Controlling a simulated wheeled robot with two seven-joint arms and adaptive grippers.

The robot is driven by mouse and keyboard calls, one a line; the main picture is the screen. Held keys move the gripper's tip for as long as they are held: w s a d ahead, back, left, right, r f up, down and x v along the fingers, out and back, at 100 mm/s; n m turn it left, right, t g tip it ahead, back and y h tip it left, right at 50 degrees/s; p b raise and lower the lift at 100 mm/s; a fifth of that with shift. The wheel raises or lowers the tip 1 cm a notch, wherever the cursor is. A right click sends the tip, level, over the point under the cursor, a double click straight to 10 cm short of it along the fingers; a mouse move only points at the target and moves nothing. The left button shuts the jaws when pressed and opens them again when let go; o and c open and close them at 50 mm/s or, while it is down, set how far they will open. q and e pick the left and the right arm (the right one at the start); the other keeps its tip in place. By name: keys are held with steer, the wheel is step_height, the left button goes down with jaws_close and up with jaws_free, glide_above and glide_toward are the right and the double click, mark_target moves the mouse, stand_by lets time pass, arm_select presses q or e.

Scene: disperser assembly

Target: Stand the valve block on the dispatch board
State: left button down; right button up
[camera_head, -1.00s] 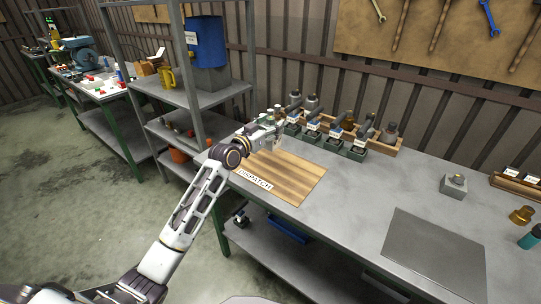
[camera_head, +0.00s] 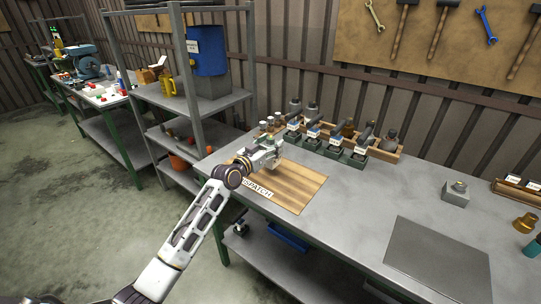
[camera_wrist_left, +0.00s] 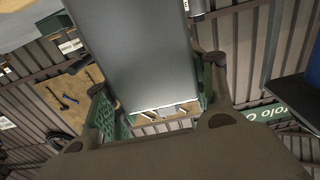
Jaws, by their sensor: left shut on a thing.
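My left gripper (camera_head: 272,153) is over the back left part of the wooden dispatch board (camera_head: 298,184), near its left edge. It is shut on a grey block, whose smooth side fills the middle between the fingers in the left wrist view (camera_wrist_left: 140,50). In the head view the block is small and mostly covered by the gripper, so I cannot tell whether it touches the board. A second grey block (camera_head: 456,195) with a round metal fitting on top stands on the bench at the right. My right gripper is not in view.
Several dark green holders (camera_head: 333,144) and a wooden rack (camera_head: 381,153) with bottles stand behind the board. A grey mat (camera_head: 437,258) lies at the front right, with a brass part (camera_head: 525,222) beyond it. The bench between board and mat is clear.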

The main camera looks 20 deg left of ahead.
mark_target(271, 165)
arm_select(q)
step_height(271, 165, down, 3)
steer(key=shift+r, duration=0.15)
steer(key=shift+f+b, duration=0.3)
steer(key=shift+f, duration=0.2)
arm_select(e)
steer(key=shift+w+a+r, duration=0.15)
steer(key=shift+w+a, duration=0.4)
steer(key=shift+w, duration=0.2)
arm_select(q)
steer(key=c, duration=0.9)
jaws_free()
steer(key=shift+f, duration=0.3)
steer(key=o, duration=0.4)
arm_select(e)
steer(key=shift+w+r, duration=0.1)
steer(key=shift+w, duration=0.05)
arm_select(q)
steer(key=shift+r, duration=0.15)
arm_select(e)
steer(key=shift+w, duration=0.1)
arm_select(q)
steer(key=shift+s, duration=0.1)
